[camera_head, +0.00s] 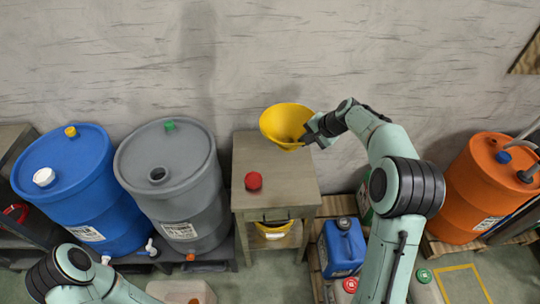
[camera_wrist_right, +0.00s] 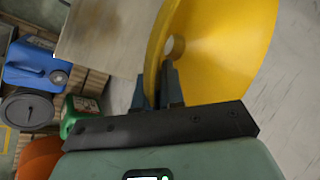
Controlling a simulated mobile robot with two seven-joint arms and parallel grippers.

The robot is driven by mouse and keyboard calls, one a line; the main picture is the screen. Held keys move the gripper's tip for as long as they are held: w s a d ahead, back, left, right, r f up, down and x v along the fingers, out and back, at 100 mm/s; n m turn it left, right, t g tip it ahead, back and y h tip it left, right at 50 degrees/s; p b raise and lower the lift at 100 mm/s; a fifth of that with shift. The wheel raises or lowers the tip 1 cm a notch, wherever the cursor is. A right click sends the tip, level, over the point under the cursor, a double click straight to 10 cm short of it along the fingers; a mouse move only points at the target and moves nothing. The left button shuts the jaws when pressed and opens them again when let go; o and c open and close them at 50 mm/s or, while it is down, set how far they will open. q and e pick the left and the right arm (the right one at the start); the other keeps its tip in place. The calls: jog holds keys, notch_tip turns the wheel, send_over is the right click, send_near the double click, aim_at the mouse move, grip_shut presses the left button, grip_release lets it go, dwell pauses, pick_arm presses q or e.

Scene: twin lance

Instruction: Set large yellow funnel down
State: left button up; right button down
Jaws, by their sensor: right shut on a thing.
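The large yellow funnel (camera_head: 284,124) is held at its rim by my right gripper (camera_head: 318,132), over the back right part of the small table (camera_head: 262,167). Its wide mouth faces up toward the head camera. In the right wrist view the funnel (camera_wrist_right: 235,50) fills the upper right, and the fingers of my right gripper (camera_wrist_right: 168,88) are closed on its wall. Whether the funnel touches the table top is not clear. My left arm shows at the lower left of the head view, but its gripper is not visible.
A red cap (camera_head: 253,181) lies on the table's front left. A grey drum (camera_head: 170,160) and a blue drum (camera_head: 65,170) stand to the left. A blue canister (camera_head: 342,245) stands right of the table, and an orange drum (camera_head: 480,190) farther right. The wall is close behind.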

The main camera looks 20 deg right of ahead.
jog(key=shift+w+d+r, duration=0.15)
jog(key=shift+w+r, duration=0.05)
jog(key=shift+r, duration=0.1)
notch_tip(320, 180, down, 20)
jog(key=shift+s+r+b, duration=0.15)
jog(key=shift+r+b, duration=0.1)
jog(key=shift+b, duration=0.85)
pick_arm(q)
jog(key=s+f, duration=0.2)
jog(key=s, duration=0.1)
jog(key=shift+s+f, duration=0.1)
jog(key=shift+f, duration=0.25)
pick_arm(e)
jog(key=shift+f, duration=0.15)
jog(key=c, duration=1.4)
grip_release()
jog(key=shift+o, duration=0.8)
jog(key=shift+s, duration=0.1)
pick_arm(q)
jog(key=shift+s+f, duration=0.1)
jog(key=shift+f, duration=0.05)
